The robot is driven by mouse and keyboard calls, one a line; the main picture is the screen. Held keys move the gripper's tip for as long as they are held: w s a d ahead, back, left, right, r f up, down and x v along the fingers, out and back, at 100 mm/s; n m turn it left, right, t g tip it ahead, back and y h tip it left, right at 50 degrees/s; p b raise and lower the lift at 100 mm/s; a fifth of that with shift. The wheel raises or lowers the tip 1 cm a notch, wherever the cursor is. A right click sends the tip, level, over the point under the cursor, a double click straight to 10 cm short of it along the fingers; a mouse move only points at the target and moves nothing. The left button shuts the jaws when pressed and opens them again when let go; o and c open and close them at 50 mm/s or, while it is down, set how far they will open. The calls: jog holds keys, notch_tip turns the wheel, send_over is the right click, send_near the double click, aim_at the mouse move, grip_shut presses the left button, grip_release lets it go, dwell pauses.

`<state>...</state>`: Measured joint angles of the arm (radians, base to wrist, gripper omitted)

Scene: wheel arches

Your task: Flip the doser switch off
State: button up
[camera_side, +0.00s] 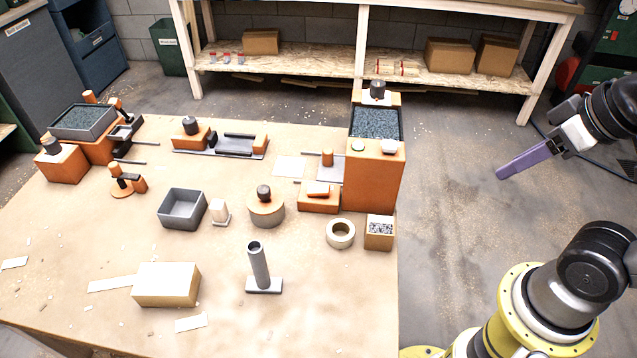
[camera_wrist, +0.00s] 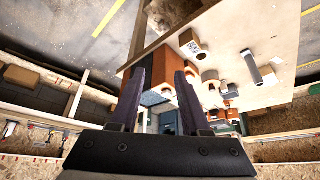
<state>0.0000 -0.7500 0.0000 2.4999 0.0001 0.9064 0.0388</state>
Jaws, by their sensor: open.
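A tall orange box (camera_side: 374,182) with an open hopper of grey granules (camera_side: 376,124) stands at the table's right edge and looks like the doser. My gripper (camera_side: 502,173) has purple fingers, open and empty, well right of the table. In the wrist view my gripper (camera_wrist: 160,73) frames orange machine parts beyond it.
A tape roll (camera_side: 341,233), a small box of bits (camera_side: 380,230), a grey upright tube (camera_side: 259,266) and a cream block (camera_side: 166,285) stand on the table (camera_side: 335,315). More orange machines stand at the left. Open floor lies between my gripper and the table.

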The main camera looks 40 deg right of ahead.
jog(key=shift+s+m, duration=0.2)
jog(key=shift+m, duration=0.3)
jog(key=shift+c, duration=1.2)
jog(key=r, duration=0.1)
jog(key=w+r+m, duration=0.1)
jog(key=r, duration=0.1)
jog(key=r+m, duration=0.1)
jog(key=shift+w+d+r, duration=0.1)
jog(key=shift+w+r, duration=0.1)
jog(key=shift+w, duration=0.1)
grip_shut()
jog(key=w+a+r+m+g, duration=0.2)
jog(key=w+r+m, duration=0.15)
jog(key=w, duration=0.55)
jog(key=w+a+r+m+g, duration=0.15)
jog(key=w+r, duration=0.25)
jog(key=w, duration=0.6)
jog(key=w+a+f+g, duration=0.2)
jog(key=w+a+f, duration=0.4)
jog(key=f, duration=0.3)
jog(key=w+a+f+g+h, duration=0.1)
jog(key=w+a+f, duration=0.5)
jog(key=f, duration=0.3)
jog(key=shift+w+f+m+g+h, duration=0.25)
jog(key=shift+w+m+g+h, duration=0.1)
jog(key=shift+w, duration=0.15)
